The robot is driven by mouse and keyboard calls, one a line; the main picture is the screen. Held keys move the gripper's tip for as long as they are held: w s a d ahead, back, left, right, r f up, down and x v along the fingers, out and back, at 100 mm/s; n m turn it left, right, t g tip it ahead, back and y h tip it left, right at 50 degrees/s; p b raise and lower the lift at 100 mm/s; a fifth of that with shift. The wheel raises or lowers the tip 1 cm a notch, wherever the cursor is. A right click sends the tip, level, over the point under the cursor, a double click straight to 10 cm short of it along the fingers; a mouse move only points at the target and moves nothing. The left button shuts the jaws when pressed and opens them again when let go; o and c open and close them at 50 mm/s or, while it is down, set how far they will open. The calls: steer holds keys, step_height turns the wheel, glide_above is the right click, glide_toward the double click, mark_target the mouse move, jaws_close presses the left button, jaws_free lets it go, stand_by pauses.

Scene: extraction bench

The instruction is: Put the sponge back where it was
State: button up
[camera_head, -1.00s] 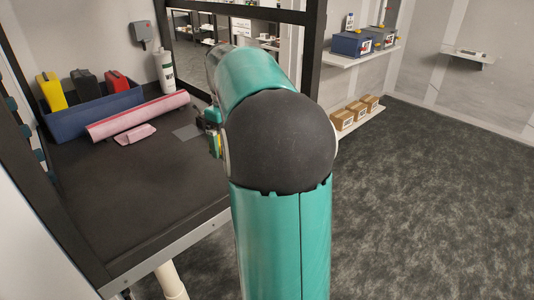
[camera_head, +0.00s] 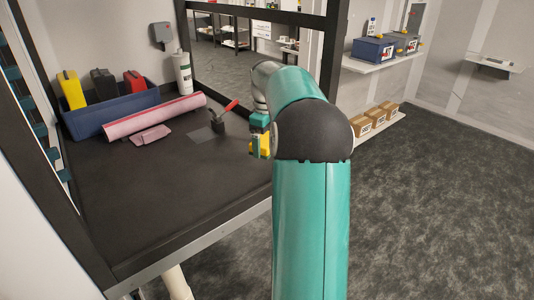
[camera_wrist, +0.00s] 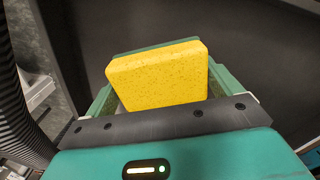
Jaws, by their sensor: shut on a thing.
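The sponge (camera_wrist: 158,78) is yellow with a dark green layer on its far side. In the wrist view it sits between the two green fingers of my gripper (camera_wrist: 162,88), which is shut on it. In the head view the sponge (camera_head: 264,145) shows as a small yellow block at the left of my arm, over the right part of the dark bench (camera_head: 150,215). My arm hides part of the gripper there. I cannot tell the sponge's height above the bench. A flat grey patch (camera_head: 199,136) lies on the bench to the left of the sponge.
A dark cup with a red-handled tool (camera_head: 221,125) stands beside the grey patch. The bench's front middle is clear. A black frame post (camera_head: 52,170) rises at left.

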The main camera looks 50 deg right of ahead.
steer(key=f, duration=0.1)
steer(key=w+d+f, duration=0.2)
steer(key=shift+d+f, duration=0.15)
steer(key=shift+f, duration=0.15)
steer(key=shift+d+f, duration=0.1)
steer(key=shift+f, duration=1.5)
steer(key=shift+f, duration=0.1)
steer(key=o, duration=0.7)
step_height(320, 180, up, 12)
steer(key=shift+r, duration=0.15)
